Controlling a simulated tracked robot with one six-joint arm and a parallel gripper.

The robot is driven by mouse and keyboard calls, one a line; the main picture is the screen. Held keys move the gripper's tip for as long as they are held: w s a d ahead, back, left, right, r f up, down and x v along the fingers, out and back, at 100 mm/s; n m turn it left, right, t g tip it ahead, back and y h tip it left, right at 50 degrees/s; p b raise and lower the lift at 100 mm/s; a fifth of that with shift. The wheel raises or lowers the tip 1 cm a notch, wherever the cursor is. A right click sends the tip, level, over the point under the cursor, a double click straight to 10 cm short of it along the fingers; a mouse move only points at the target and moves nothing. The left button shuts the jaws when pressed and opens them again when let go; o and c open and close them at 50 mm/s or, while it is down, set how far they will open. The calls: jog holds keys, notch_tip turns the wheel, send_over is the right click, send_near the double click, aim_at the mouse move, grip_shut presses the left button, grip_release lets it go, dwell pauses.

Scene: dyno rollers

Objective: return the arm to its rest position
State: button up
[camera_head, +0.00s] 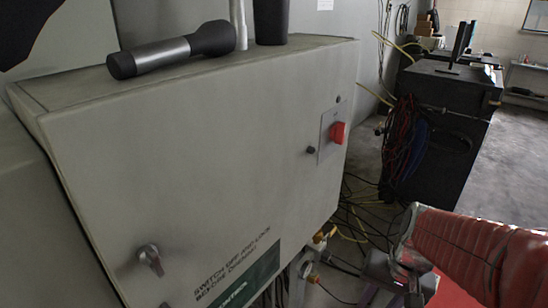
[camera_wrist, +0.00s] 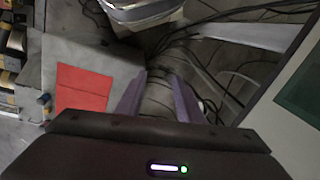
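My arm, in a red ribbed sleeve (camera_head: 470,255), reaches in from the lower right of the head view, to the right of a grey electrical cabinet. The wrist view looks down past my gripper (camera_wrist: 158,98). Its two pale purple fingers stand apart, with only cables and floor between them, so it is open and empty. In the head view the gripper's fingertips cannot be made out clearly.
The grey cabinet (camera_head: 190,160) carries a red switch (camera_head: 338,132). A flashlight (camera_head: 172,49) and a dark cylinder (camera_head: 271,20) are on top. Loose cables (camera_head: 352,215) lie beside it. A black workbench (camera_head: 440,130) stands behind; open floor (camera_head: 515,170) is at right.

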jog(key=s+a+r+n+t, duration=0.2)
jog(key=a+r, duration=0.1)
jog(key=r, duration=0.2)
jog(key=s+a+r+n+t+h, duration=0.1)
jog(key=s+a+r+n+t, duration=0.2)
jog(key=r, duration=0.3)
jog(key=shift+r, duration=0.25)
jog(key=shift+a, duration=0.1)
dwell(1.0)
